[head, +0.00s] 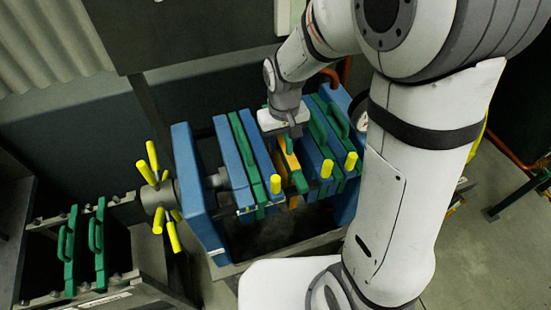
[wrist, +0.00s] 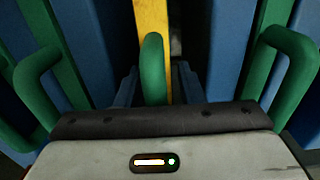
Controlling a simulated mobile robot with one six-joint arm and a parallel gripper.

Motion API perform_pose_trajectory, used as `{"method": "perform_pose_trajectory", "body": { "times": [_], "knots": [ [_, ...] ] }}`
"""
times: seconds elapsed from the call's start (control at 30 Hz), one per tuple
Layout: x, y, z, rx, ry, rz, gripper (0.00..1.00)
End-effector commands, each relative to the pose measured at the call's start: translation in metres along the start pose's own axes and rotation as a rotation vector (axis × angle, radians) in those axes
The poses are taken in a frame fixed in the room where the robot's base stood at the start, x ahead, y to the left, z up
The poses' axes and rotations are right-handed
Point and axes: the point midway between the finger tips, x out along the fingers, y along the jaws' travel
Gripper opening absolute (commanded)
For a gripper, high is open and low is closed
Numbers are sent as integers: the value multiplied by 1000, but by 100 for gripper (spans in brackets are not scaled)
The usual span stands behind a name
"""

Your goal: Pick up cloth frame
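A yellow-orange frame (head: 288,155), which I take to be the cloth frame, stands upright in the row of blue and green plates in the head view. In the wrist view its yellow edge (wrist: 151,40) runs behind a green loop handle (wrist: 152,72) at centre. My gripper (head: 288,138) points down just above this frame. In the wrist view the handle's lower end reaches the dark front of my gripper. My finger gap and any contact are hidden.
Other green handles stand close at left (wrist: 40,95) and right (wrist: 290,75). A blue end block (head: 195,190) and a hub with yellow spokes (head: 158,195) are left of the row. Two green frames (head: 84,245) hang on a rack at far left.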

Motion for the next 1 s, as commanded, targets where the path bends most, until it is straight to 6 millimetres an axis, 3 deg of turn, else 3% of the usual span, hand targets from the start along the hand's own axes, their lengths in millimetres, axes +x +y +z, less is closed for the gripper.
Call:
{"method": "perform_pose_trajectory", "body": {
  "times": [0.1,0.5,1.0],
  "knots": [
    [0,0,0,1,0,0,34],
    [-1,0,0,1,0,0,1],
    [-1,1,0,2,1,0,0]
  ]
}}
